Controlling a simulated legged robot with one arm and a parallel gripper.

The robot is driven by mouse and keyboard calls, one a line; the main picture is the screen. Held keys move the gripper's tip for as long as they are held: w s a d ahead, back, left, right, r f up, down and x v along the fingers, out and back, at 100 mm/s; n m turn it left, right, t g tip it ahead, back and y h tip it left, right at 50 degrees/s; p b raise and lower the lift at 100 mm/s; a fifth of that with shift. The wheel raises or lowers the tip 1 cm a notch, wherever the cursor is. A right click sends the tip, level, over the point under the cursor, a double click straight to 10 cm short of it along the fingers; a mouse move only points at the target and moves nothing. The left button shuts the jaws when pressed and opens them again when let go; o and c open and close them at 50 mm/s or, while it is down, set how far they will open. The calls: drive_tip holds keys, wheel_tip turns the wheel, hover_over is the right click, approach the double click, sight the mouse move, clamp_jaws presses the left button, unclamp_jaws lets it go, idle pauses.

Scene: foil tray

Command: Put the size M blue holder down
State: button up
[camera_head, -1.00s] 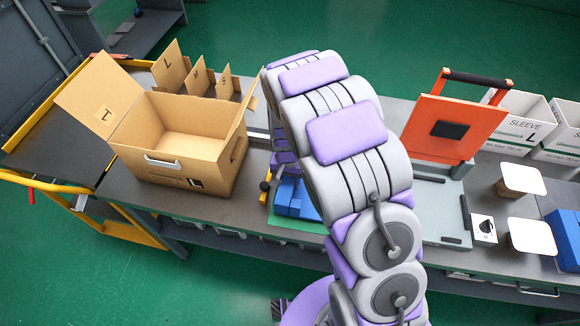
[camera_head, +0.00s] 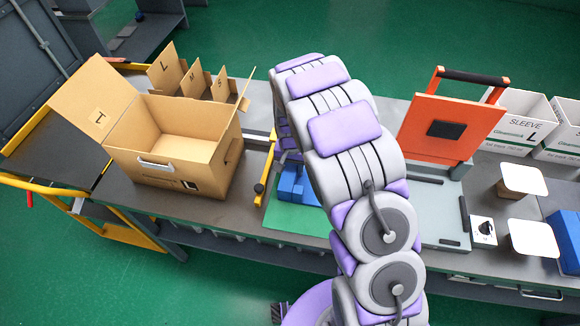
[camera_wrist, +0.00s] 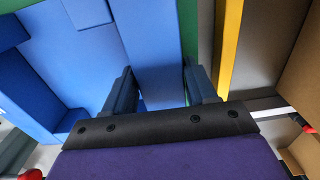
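A blue holder (camera_head: 291,185) shows in the head view just left of my arm, over a green mat (camera_head: 285,218). Part of it is hidden by the arm, and its size mark cannot be read. In the wrist view my gripper (camera_wrist: 162,88) has one finger on each side of an upright blue bar (camera_wrist: 152,45), with both fingers seeming to touch it. A wider blue piece (camera_wrist: 50,80) spreads to the left of the bar. I cannot tell whether the holder rests on the mat. My gripper is hidden in the head view.
An open cardboard box (camera_head: 160,190) stands left of the mat, with a yellow bar (camera_head: 265,175) between them. Cardboard dividers (camera_head: 165,70) stand behind the box. An orange press plate (camera_head: 440,135), white sleeve boxes (camera_head: 515,120) and white-topped blocks (camera_head: 532,240) are at the right.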

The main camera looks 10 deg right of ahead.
drive_tip(key=o, duration=0.3)
drive_tip(key=shift+a, duration=0.25)
drive_tip(key=shift+o, duration=0.4)
drive_tip(key=shift+a, duration=0.65)
drive_tip(key=shift+d, duration=0.45)
drive_tip(key=shift+d+r, duration=0.1)
drive_tip(key=shift+d, duration=0.05)
wheel_tip(320, 180, up, 11)
drive_tip(key=p, duration=0.2)
drive_tip(key=s+d+r, duration=0.3)
drive_tip(key=s+r, duration=0.5)
drive_tip(key=s+d+r+n+g, duration=0.1)
drive_tip(key=s+r, duration=0.3)
drive_tip(key=s, duration=1)
drive_tip(key=s+d+r+n, duration=0.2)
drive_tip(key=s+d+r, duration=0.1)
drive_tip(key=s, duration=1.2)
drive_tip(key=shift+r+n+g, duration=0.3)
drive_tip(key=shift+r+g, duration=0.1)
drive_tip(key=shift+r, duration=0.05)
